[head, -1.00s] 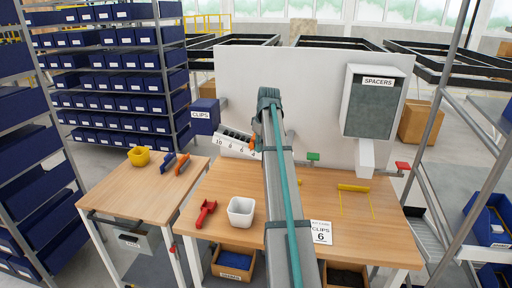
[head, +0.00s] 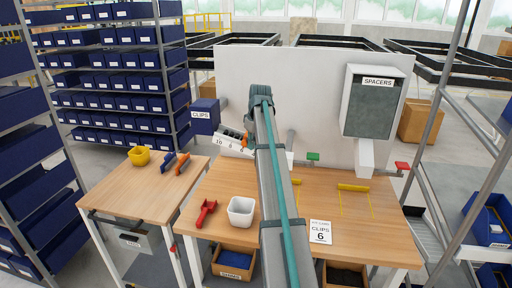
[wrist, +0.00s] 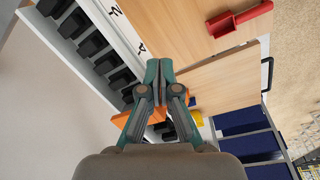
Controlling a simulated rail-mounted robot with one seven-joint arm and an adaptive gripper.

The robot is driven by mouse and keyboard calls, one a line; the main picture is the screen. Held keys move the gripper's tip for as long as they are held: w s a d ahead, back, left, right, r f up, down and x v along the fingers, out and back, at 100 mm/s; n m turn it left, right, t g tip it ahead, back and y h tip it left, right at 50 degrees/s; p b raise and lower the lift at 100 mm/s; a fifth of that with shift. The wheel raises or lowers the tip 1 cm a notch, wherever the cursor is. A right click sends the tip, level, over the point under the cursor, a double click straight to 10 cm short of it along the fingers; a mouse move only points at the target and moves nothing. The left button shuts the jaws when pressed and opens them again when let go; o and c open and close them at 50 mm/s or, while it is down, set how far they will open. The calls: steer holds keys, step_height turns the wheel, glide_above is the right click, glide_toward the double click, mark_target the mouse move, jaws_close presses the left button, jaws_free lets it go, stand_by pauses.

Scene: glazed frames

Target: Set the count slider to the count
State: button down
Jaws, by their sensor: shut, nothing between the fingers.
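The count slider is a white, slanted scale (head: 225,147) with dark slots and printed numbers, standing at the back of the main bench. Its 10 is at the left end, with lower numbers running right. An orange slider piece (head: 244,139) shows just left of my arm, near the 6; its exact setting is partly hidden. In the wrist view the orange piece (wrist: 121,119) lies behind my gripper (wrist: 159,66), whose fingers are shut and empty. I cannot tell whether they touch it. A white card (head: 320,232) on the bench reads CLIPS 6.
A white cup (head: 241,211) and a red tool (head: 206,212) stand at the bench's left. A blue CLIPS bin (head: 205,116) is left of the white back panel (head: 320,85). A SPACERS dispenser (head: 374,104) hangs at right. The bench's middle right is mostly clear.

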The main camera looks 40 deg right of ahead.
mark_target(243, 141)
steer(key=shift+w+a+r+p, duration=0.3)
steer(key=shift+w+a, duration=0.3)
steer(key=shift+w, duration=0.05)
steer(key=shift+w+a+r+p, duration=0.25)
steer(key=shift+w+a, duration=0.35)
steer(key=shift+w, duration=0.05)
steer(key=shift+r+p, duration=1.75)
steer(key=shift+r, duration=1.75)
steer(key=shift+w, duration=0.1)
